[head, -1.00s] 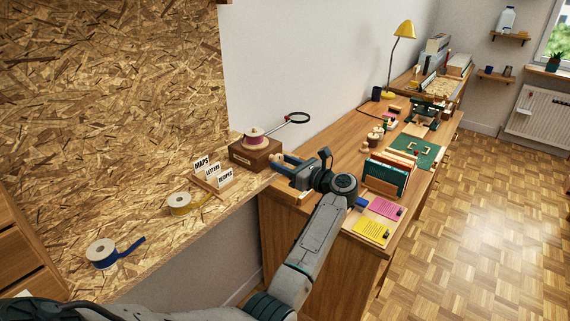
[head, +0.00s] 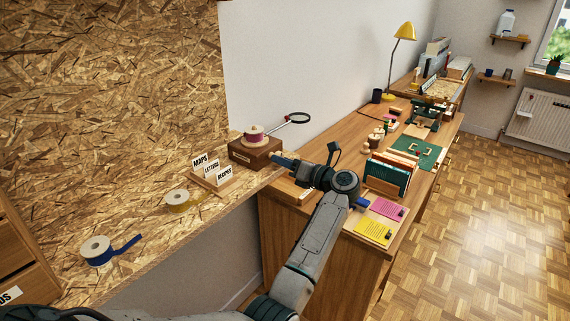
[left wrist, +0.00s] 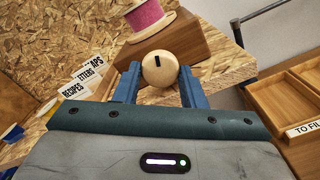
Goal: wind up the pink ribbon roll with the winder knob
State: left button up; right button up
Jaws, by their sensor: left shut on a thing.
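The pink ribbon roll (head: 254,139) sits on a spool on top of a brown wooden box (head: 250,156) at the shelf's right end. The roll (left wrist: 146,16) and the box (left wrist: 185,45) also show in the left wrist view. The winder knob (left wrist: 160,68) is a round pale wooden knob with a dark upright mark, on the box's near side. My left gripper (left wrist: 159,82) is shut on the knob, one blue finger on each side. In the head view this gripper (head: 277,160) reaches the box from the right, and the knob is mostly hidden. My right gripper is out of view.
A card holder (head: 217,184) with MAPS, LETTERS and RECIPES cards stands left of the box. Yellow (head: 177,198) and blue (head: 97,251) ribbon rolls lie further left. The desk (head: 330,226) at right holds folders and notes.

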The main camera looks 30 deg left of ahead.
pick_arm(q)
jog(key=o, duration=1)
jog(key=shift+n, duration=0.3)
jog(key=s+d+n+b, duration=0.1)
jog(key=d+n+b, duration=0.3)
jog(key=d, duration=0.7)
jog(key=s+d+f+m+t+h, duration=0.1)
jog(key=f+m+t+h, duration=0.5)
jog(key=f+m, duration=1)
jog(key=s+d+f+m+t+h, duration=0.1)
jog(key=d+f+m+t+h, duration=0.2)
jog(key=f+m, duration=1.3)
notch_tip(320, 180, down, 4)
jog(key=t+h+b, duration=0.1)
jog(key=t+h, duration=0.2)
jog(key=t, duration=0.3)
jog(key=shift+d+r+t, duration=0.25)
jog(key=shift+d+t, duration=0.15)
